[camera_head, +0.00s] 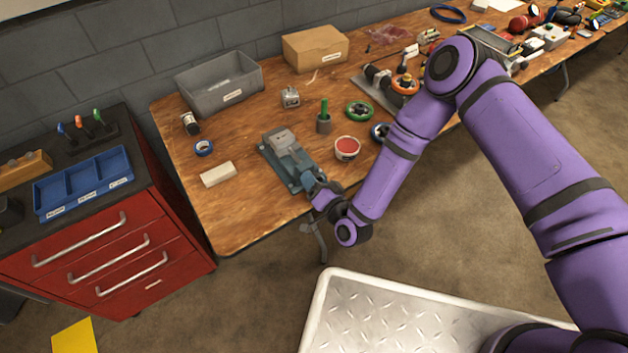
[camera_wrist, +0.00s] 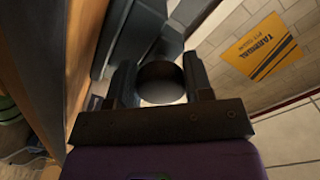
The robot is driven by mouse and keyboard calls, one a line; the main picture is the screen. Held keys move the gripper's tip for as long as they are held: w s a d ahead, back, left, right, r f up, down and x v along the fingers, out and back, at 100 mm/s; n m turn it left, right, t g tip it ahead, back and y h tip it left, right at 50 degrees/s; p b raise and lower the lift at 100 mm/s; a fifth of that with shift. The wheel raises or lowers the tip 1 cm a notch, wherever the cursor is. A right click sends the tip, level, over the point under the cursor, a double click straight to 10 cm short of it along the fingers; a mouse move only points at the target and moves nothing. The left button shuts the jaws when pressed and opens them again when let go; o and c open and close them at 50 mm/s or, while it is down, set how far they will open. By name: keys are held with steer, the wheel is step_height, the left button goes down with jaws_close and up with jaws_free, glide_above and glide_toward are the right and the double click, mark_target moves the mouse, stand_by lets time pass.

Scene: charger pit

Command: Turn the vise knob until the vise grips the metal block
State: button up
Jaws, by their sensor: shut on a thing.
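The blue-grey vise (camera_head: 291,163) lies on the wooden table near its front edge. A lighter grey piece that looks like the metal block (camera_head: 281,140) sits toward its far end. I cannot tell whether the jaws touch it. My gripper (camera_head: 318,188) is at the near end of the vise, partly hidden by my wrist. In the wrist view, my gripper (camera_wrist: 161,88) is shut on the dark round vise knob (camera_wrist: 162,78), with one finger on each side. The knob is hidden in the head view.
A grey bin (camera_head: 219,85) is behind. A red cabinet (camera_head: 105,258) stands left.

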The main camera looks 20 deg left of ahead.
steer(key=m, duration=0.7)
steer(key=shift+s, duration=0.1)
steer(key=m, duration=0.7)
steer(key=shift+r, duration=0.2)
stand_by(0.4)
steer(key=o, duration=0.9)
steer(key=v, duration=1)
steer(key=shift+s+d, duration=0.25)
steer(key=shift+s, duration=0.05)
